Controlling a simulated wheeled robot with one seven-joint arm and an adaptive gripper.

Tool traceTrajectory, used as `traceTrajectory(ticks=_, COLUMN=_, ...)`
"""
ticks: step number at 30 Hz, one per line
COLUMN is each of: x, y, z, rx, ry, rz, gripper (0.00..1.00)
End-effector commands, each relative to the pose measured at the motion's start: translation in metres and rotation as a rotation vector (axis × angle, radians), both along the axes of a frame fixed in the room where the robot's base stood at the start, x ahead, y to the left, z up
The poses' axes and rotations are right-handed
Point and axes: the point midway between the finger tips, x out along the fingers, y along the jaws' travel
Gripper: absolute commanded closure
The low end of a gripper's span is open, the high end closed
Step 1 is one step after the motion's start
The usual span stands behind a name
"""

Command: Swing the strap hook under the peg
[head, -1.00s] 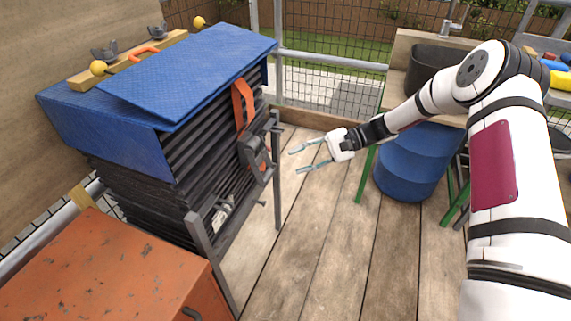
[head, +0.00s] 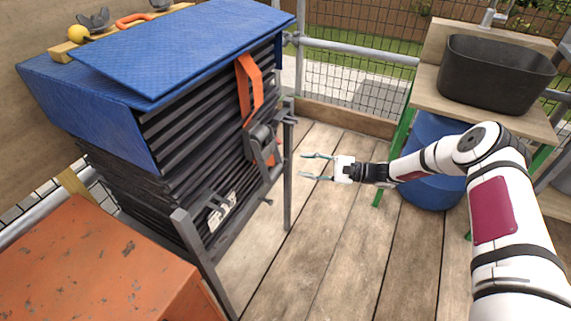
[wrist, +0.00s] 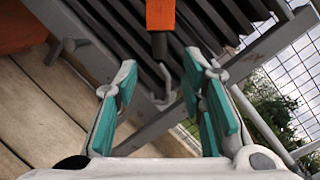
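An orange strap (head: 248,85) comes down over the front of a stack of dark tiles, with a dark ratchet buckle (head: 262,143) partway down. In the wrist view the orange strap end (wrist: 160,14) hangs at the top centre, with a slim dark metal hook (wrist: 160,46) below it. A small bent grey piece, apparently the peg (wrist: 66,47), sticks out from the frame rail at the left; it seems to show in the head view (head: 268,201). My gripper (head: 302,166) is open and empty, right of the buckle and apart from it. Its fingers (wrist: 160,75) flank the hook in the wrist view.
A grey metal stand (head: 288,170) holds the stack, under a blue cover (head: 85,115). An orange cabinet (head: 90,260) stands front left. A blue barrel (head: 430,185) and a dark basin (head: 495,75) on a bench are at the right. The plank floor (head: 340,250) is clear.

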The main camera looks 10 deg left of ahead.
Motion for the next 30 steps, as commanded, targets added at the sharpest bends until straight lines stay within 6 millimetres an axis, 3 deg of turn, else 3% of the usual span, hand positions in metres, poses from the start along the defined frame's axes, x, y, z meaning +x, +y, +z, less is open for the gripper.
traceTrajectory(ticks=6, x=0.002, y=0.042, z=-0.001, rx=-0.001, ry=-0.001, rz=0.003, gripper=0.63)
traceTrajectory(ticks=12, x=0.004, y=0.065, z=-0.001, rx=-0.001, ry=-0.001, rz=0.001, gripper=0.63)
traceTrajectory(ticks=24, x=0.005, y=0.073, z=0.0, rx=-0.001, ry=0.0, rz=-0.001, gripper=0.63)
traceTrajectory(ticks=25, x=0.005, y=0.073, z=0.0, rx=-0.001, ry=0.0, rz=-0.001, gripper=0.65)
traceTrajectory(ticks=30, x=0.005, y=0.073, z=0.0, rx=-0.001, ry=0.0, rz=0.0, gripper=1.0)
